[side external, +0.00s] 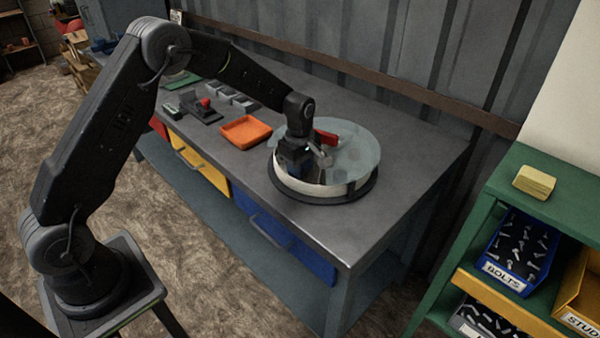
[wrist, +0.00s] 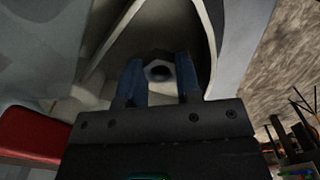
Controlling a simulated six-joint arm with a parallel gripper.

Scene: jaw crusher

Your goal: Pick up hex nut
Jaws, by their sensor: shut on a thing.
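The hex nut (wrist: 158,72) shows in the wrist view as a small grey ring with a dark hole. It sits between the two blue fingers of my gripper (wrist: 160,66), which are shut on it. In the side external view, my gripper (side external: 302,166) is down at the left part of a round pale-walled drum (side external: 330,188) with a clear bluish top. The nut cannot be made out in that view. Whether the nut still touches the surface under it cannot be told.
A red part (side external: 325,137) is close beside my gripper, and a red block (wrist: 35,135) shows at left in the wrist view. An orange tray (side external: 246,131) lies left of the drum. The grey bench top (side external: 405,180) is bare at right.

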